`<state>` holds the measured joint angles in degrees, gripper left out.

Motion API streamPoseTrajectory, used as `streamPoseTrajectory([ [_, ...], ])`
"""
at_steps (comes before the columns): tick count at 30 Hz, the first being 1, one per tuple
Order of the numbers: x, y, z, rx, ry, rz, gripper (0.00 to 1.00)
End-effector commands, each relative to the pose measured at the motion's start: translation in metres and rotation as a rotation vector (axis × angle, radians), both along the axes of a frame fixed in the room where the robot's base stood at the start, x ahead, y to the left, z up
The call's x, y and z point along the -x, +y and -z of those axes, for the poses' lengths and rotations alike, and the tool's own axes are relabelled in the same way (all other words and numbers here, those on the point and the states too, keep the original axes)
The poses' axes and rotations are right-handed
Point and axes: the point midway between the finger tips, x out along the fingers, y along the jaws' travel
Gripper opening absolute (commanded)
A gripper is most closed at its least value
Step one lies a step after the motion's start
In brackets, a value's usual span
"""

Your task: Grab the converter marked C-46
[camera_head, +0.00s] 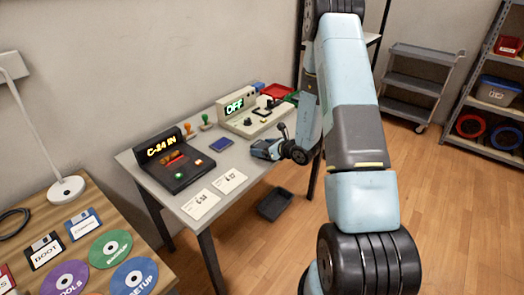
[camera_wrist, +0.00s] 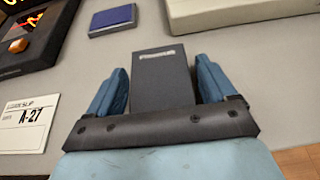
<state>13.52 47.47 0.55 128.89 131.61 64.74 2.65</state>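A dark grey box (camera_wrist: 162,85) with a pale label strip lies between the two blue fingers of my gripper (camera_wrist: 160,72) in the wrist view. The strip is too small to read, so I cannot tell whether it says C-46. The fingers flank the box closely on both sides, but whether they press on it is unclear. In the head view my gripper (camera_head: 268,150) is low over the right part of the grey table (camera_head: 178,190). The box is not clearly distinguishable there. A small blue box (camera_head: 220,144) sits to the left, also in the wrist view (camera_wrist: 112,20).
A beige "OFF" unit (camera_head: 257,117) stands behind. Paper slips (camera_head: 229,181) lie in front; one slip (camera_wrist: 24,123) reads A-27. A dark tray (camera_head: 275,204) is beyond the table's front edge.

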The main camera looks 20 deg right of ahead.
Motion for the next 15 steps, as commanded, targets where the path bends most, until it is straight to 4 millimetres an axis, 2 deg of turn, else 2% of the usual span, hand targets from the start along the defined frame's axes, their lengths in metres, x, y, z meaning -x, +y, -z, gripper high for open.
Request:
streamPoseTrajectory([
  [2, 0.0001, 0.0001, -0.0001, 0.0, 0.0, 0.0, 0.76],
  [15, 0.0001, 0.0003, -0.0001, 0.0, 0.0, -0.001, 0.34],
])
